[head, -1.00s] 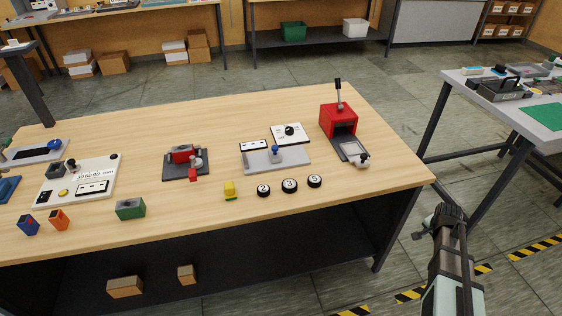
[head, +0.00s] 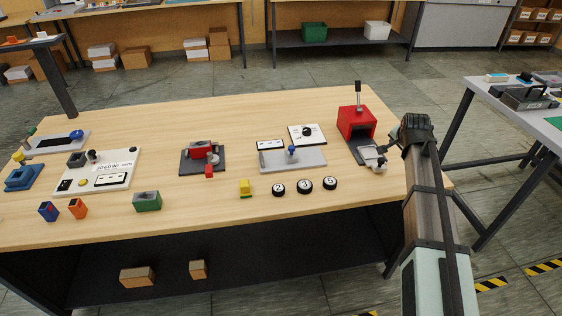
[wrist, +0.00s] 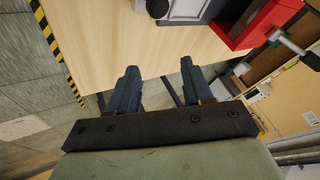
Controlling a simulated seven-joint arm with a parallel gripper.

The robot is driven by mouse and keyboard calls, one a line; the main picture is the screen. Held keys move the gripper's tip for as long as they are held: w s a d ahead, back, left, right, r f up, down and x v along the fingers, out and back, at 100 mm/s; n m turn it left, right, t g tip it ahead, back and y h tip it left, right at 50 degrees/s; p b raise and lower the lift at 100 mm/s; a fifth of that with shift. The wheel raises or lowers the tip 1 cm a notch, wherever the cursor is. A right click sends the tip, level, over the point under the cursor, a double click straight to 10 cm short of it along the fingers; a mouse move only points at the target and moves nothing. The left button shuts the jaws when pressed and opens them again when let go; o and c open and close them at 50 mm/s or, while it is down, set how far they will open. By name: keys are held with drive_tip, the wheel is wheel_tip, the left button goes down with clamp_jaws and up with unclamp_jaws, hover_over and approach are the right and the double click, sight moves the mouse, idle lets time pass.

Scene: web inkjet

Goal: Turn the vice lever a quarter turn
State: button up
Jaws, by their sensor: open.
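The vice (head: 198,151) appears to be the small red-and-grey device on a dark plate at the middle of the bench. A small red piece (head: 210,170) sticks out at its front; I cannot tell for sure whether this is its lever. My gripper (head: 412,128) is over the bench's right end, beside the red box machine and well to the right of the vice. In the wrist view my gripper (wrist: 160,82) has its two fingers apart with nothing between them. The vice does not show clearly in the wrist view.
A red box machine (head: 356,122) with an upright black-handled lever stands near my gripper; it also shows in the wrist view (wrist: 262,18). Wooden bench top (head: 240,115) is clear behind.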

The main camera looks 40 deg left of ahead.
drive_tip(key=s+a+r+n+g+y, duration=0.1)
drive_tip(key=s+a+n, duration=0.35)
drive_tip(key=a, duration=0.85)
drive_tip(key=n+g+y, duration=0.2)
drive_tip(key=n+g, duration=0.3)
drive_tip(key=n, duration=0.4)
approach(209, 170)
drive_tip(key=shift+m, duration=0.25)
drive_tip(key=x, duration=0.9)
drive_tip(key=shift+w, duration=0.1)
clamp_jaws()
